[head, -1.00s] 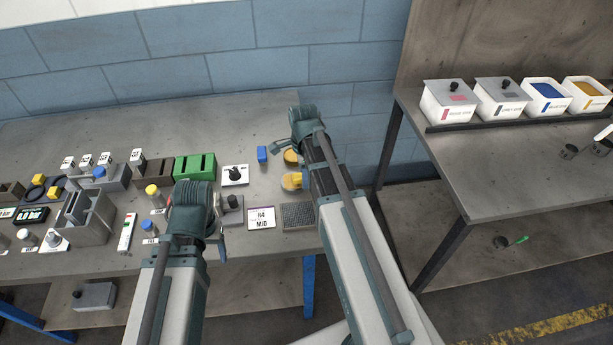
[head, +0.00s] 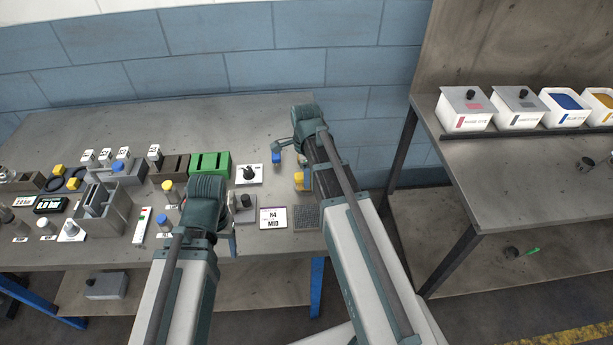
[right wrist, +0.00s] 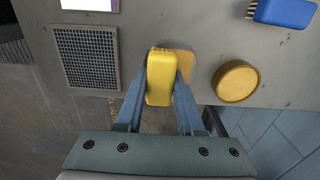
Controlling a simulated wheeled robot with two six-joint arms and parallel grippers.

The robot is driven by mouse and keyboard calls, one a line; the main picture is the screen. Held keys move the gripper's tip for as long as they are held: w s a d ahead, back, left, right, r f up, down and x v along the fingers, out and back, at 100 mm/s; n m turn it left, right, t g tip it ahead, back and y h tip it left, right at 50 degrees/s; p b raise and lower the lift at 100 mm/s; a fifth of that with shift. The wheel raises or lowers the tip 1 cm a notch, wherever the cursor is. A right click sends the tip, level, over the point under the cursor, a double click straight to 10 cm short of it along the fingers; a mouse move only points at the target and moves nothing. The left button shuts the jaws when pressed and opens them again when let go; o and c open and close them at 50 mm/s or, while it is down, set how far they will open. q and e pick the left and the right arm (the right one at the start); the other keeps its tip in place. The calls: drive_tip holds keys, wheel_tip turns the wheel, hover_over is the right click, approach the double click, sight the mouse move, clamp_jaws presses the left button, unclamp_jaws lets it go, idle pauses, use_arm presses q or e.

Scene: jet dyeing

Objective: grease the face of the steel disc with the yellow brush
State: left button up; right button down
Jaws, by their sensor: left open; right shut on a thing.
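The yellow brush (right wrist: 160,80) is clamped between the fingers of my right gripper (right wrist: 163,72), its bristles just showing at the far end. A tan round patch (right wrist: 184,62), partly hidden by the brush, lies behind it; I cannot tell whether the bristles touch it. In the head view the right arm hides most of this, with some yellow (head: 299,180) showing beside it. My left gripper (head: 228,232) is open over the front of the bench, its fingers mostly hidden by its wrist. I cannot make out the steel disc for certain.
A round yellow tin (right wrist: 235,80), a blue brush (right wrist: 285,12) and a grey mesh pad (right wrist: 87,55) lie near the right gripper. A card (head: 273,217) and a black-knobbed plate (head: 249,174) lie between the arms. A green block (head: 210,164) stands further left.

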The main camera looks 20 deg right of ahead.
drive_tip(key=shift+r+p, duration=1.75)
drive_tip(key=shift+r, duration=0.45)
wheel_tip(320, 180, up, 3)
drive_tip(key=p, duration=0.3)
drive_tip(key=shift+r, duration=0.1)
drive_tip(key=shift+s, duration=0.1)
